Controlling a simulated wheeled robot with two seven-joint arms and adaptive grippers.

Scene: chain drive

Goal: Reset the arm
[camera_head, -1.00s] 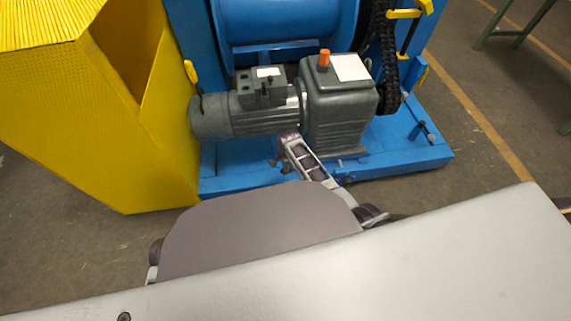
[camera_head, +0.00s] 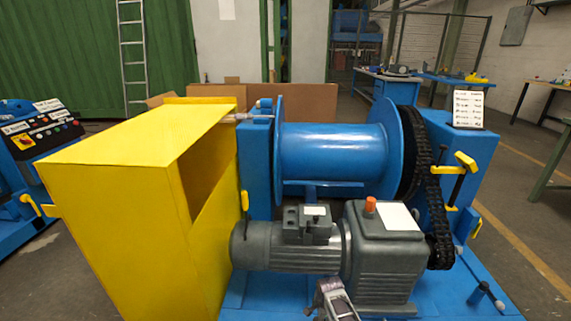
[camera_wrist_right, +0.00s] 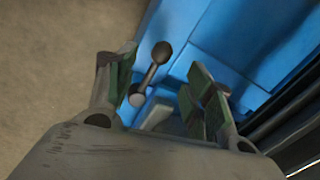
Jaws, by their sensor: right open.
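In the right wrist view my right gripper (camera_wrist_right: 160,92) is open, its two green-padded fingers apart. A dark rod with rounded ends (camera_wrist_right: 152,72) shows between and beyond the fingers; I cannot tell whether they touch it. A blue surface (camera_wrist_right: 215,40) lies beyond, with bare floor to the left. In the head view a silver and dark part of one of my arms (camera_head: 336,300) shows at the bottom edge, in front of the grey motor and gearbox (camera_head: 385,262). I cannot tell which arm it belongs to. No left gripper can be made out.
The blue drum (camera_head: 335,152) stands behind the motor, with a black chain (camera_head: 418,160) to its right. A yellow guard (camera_head: 120,215) fills the left side. A yellow-handled clamp (camera_head: 460,168) and a dark peg (camera_head: 479,293) are at the right. Floor is free at far right.

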